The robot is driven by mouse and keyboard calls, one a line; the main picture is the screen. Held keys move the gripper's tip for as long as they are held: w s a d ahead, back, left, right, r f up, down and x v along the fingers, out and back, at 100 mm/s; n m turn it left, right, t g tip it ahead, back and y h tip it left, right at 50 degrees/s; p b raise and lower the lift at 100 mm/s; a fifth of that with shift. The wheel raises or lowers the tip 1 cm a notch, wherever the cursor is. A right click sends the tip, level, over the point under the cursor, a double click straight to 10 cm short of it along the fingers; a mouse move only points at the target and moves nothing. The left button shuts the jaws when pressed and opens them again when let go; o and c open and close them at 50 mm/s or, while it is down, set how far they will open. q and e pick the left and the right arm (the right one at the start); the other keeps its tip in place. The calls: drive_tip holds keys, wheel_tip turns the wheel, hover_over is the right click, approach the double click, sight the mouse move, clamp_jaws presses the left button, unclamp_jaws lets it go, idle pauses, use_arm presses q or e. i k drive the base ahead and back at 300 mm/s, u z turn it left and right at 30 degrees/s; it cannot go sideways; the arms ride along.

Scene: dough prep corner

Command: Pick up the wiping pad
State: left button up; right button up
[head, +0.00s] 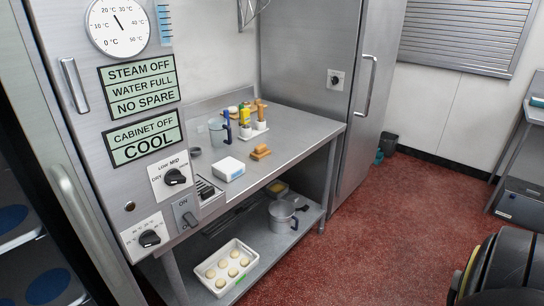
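A small orange-brown block (260,152) with a raised top lies on the steel worktable (290,140), near its front edge. It looks like the wiping pad, but it is too small to be certain. A white box (229,169) with a blue mark sits to its left, apart from it. Nothing touches or covers the block. Neither of my grippers shows in the head view.
A jug (217,131) with a blue handle and a white tray of bottles (254,133) stand behind the block. The lower shelf holds a tray of dough balls (203,272) and a lidded pot (282,216). Open red floor (380,230) lies right.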

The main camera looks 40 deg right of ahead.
sight(261, 152)
drive_tip(key=u, duration=0.05)
drive_tip(key=k, duration=0.1)
drive_tip(key=z, duration=1.25)
drive_tip(key=i, duration=0.5)
drive_tip(key=z, duration=0.05)
